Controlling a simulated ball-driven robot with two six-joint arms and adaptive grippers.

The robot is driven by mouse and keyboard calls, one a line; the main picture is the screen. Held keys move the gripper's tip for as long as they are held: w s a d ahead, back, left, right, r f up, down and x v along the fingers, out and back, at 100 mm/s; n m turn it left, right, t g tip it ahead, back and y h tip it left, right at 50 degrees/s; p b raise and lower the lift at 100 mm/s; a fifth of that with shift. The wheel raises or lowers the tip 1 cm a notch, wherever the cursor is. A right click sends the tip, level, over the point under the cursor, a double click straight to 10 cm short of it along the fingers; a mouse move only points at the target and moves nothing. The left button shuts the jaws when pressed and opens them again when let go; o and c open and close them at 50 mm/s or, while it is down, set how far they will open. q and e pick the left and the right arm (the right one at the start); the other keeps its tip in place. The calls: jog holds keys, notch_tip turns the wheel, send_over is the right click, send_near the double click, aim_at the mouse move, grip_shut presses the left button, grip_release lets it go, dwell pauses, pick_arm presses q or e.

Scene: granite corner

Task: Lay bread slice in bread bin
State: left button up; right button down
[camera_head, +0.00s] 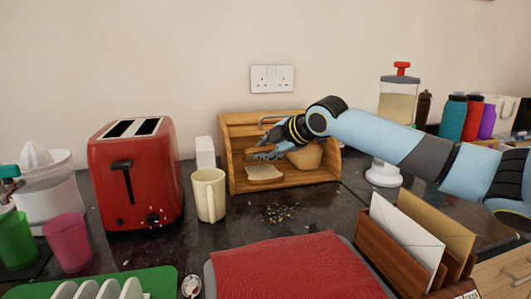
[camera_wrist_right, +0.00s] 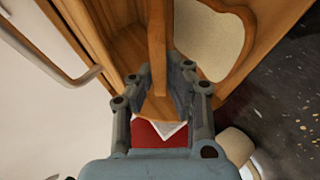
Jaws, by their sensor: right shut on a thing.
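The wooden bread bin (camera_head: 235,176) stands open against the back of the counter. A pale bread slice (camera_head: 264,174) with a brown crust shows inside its left front part, just below my right gripper (camera_head: 263,154). This gripper reaches into the bin from the right and is shut on the slice; its fingers partly hide where they touch it. In the right wrist view, the pale slice (camera_wrist_right: 212,42) shows at upper right, and the fingers of my right gripper (camera_wrist_right: 160,85) flank brown material. My left gripper is not in view.
A brown loaf (camera_head: 306,157) sits in the bin's right part. A cream mug (camera_head: 209,194) and red toaster (camera_head: 135,175) stand to the left. Crumbs (camera_head: 270,211) lie on the dark counter in front. A red cloth (camera_head: 290,268) and a letter holder (camera_head: 400,248) are nearer.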

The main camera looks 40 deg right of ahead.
dwell(0.4)
jog(key=c, duration=1.2)
grip_release()
jog(key=shift+c, duration=0.2)
jog(key=p, duration=0.1)
jog(key=s+r+p, duration=0.1)
jog(key=shift+s+a+r+p, duration=0.15)
jog(key=shift+a+r+p, duration=0.1)
jog(key=shift+a+p, duration=0.1)
jog(key=s+a+r+p, duration=0.2)
jog(key=s+p, duration=0.3)
jog(key=p, duration=0.3)
jog(key=shift+a+r, duration=0.4)
jog(key=shift+r, duration=0.45)
